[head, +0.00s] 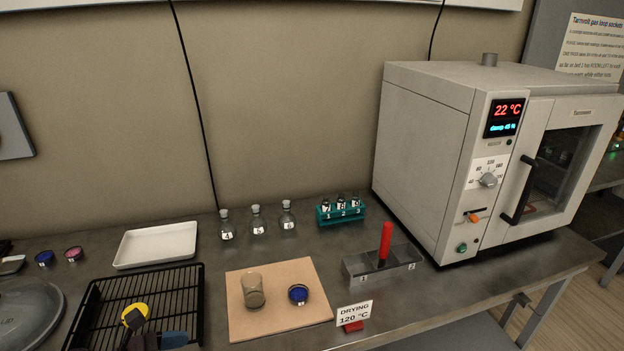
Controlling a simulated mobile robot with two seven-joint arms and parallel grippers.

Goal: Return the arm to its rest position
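On the tan board (240,325) are a beaker-like vessel (253,290) with brownish contents and a small dish of blue material (298,294). A black wire rack (98,300) lies at the lower left.
A white tray (155,246), several stoppered flasks (257,222) and a teal vial rack (341,215) stand at the back. A grey divided holder (358,268) with an upright red-handled item (386,242) and a drying sign (354,313) are near the oven.

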